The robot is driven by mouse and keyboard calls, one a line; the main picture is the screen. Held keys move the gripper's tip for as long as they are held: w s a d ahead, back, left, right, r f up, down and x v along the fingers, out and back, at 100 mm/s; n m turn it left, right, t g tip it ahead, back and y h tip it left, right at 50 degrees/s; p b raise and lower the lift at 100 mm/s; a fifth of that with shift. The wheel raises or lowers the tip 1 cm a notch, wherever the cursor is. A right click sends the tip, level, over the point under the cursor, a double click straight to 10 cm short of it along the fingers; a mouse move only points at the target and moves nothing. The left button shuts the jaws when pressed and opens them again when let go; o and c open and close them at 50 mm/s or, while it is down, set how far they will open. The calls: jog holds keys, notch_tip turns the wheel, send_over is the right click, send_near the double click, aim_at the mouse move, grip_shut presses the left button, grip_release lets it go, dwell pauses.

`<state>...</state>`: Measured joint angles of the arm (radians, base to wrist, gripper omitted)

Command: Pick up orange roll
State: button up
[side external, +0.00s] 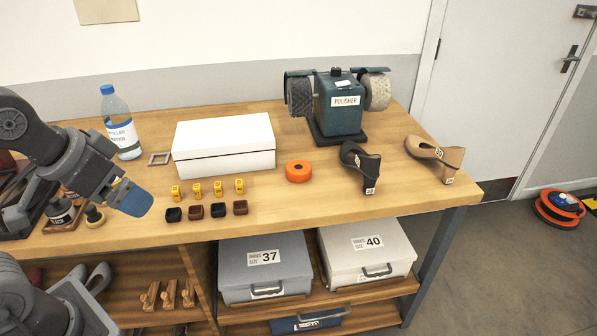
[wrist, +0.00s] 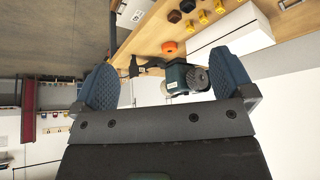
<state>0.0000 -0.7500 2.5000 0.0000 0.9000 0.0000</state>
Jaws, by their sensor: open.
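The orange roll (side external: 298,171) lies flat on the wooden table, between the white box and a black shoe. It has a dark centre hole. In the wrist view the orange roll (wrist: 169,47) is small and far off, beyond the fingers and beside the polisher. My gripper (side external: 131,197) is at the left of the table, raised and well apart from the roll. Its blue fingers (wrist: 166,84) are spread open in the wrist view, with nothing held between them.
A white box (side external: 224,161), several yellow blocks (side external: 207,189) and several dark caps (side external: 206,211) lie between my gripper and the roll. A polisher (side external: 340,105) stands behind it. Two shoes (side external: 361,167) (side external: 435,159) are to its right. A bottle (side external: 121,128) stands at the back left.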

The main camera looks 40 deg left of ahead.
jog(key=shift+r, duration=0.1)
jog(key=w+r, duration=0.5)
jog(key=w, duration=0.7)
jog(key=n+g, duration=0.2)
jog(key=n, duration=0.1)
send_over(298, 167)
jog(key=s, duration=0.1)
jog(key=shift+y, duration=0.4)
jog(key=f, duration=1.5)
jog(key=d+f, duration=0.1)
jog(key=f, duration=0.6)
jog(key=shift+s+f, duration=0.1)
jog(key=shift+f, duration=0.15)
jog(key=shift+s+a+x, duration=0.15)
jog(key=shift+x, duration=1.4)
jog(key=shift+s+a+x, duration=0.1)
jog(key=shift+a+x, duration=0.05)
jog(key=shift+x, duration=1.45)
jog(key=c, duration=1)
